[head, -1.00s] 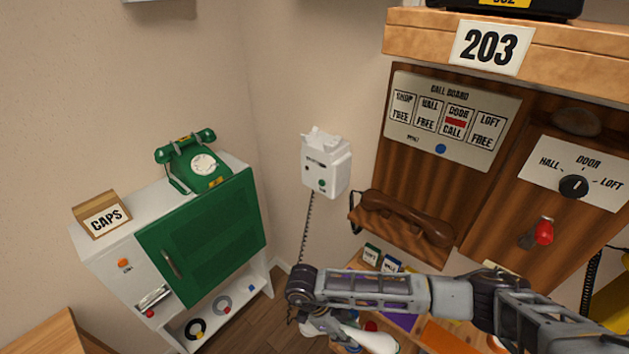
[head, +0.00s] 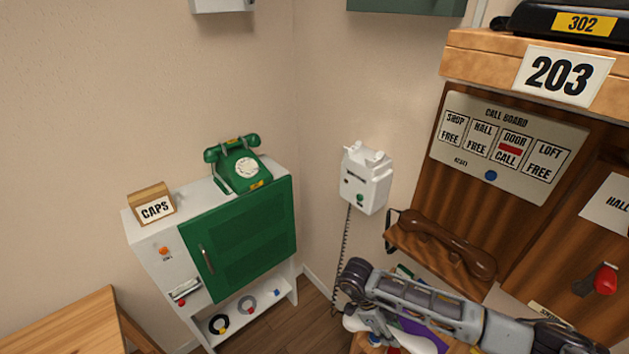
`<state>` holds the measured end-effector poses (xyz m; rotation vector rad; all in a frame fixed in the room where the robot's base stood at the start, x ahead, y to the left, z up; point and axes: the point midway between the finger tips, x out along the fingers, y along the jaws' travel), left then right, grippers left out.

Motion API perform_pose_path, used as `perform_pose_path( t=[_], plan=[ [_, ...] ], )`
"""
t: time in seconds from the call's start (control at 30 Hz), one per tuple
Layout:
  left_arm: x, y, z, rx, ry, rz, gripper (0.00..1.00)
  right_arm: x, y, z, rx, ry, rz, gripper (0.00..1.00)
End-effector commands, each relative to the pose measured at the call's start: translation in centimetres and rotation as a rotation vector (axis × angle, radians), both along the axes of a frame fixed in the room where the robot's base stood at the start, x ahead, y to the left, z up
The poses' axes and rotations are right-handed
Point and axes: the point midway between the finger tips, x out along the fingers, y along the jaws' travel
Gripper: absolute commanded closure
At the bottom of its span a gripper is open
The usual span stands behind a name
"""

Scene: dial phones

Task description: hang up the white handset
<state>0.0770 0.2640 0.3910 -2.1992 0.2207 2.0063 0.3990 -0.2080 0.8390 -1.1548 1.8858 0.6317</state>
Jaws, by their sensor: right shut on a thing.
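The white wall phone (head: 366,182) hangs in the corner. The cradle on its top is empty and its coiled cord (head: 344,250) runs down. My right gripper (head: 378,326) is low in the view, below and in front of the phone, partly hidden by my own arm. It is shut on the white handset (head: 412,343), whose pale ends show on both sides of the gripper near the bottom edge. The handset is well apart from the cradle. My left gripper is out of view.
A brown handset (head: 440,246) lies on a wooden shelf right of the wall phone, under the call board (head: 507,148). A green dial phone (head: 238,165) and a CAPS box (head: 152,204) stand on the white cabinet at left.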

Motion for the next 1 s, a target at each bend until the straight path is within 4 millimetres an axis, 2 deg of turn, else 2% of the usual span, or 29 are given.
perform_pose_path(
  t=[0.3, 0.5, 1.0],
  plan=[
    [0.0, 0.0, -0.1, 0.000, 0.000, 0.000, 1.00, 2.4, -2.8, 0.0, -0.001, -0.001, -0.003, 1.00],
    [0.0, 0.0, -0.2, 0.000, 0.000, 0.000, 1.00, 3.4, -3.9, 0.0, -0.001, -0.001, 0.000, 1.00],
    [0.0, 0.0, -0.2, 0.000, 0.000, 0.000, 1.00, 3.8, -4.4, 0.0, -0.001, -0.001, 0.000, 1.00]
  ],
)
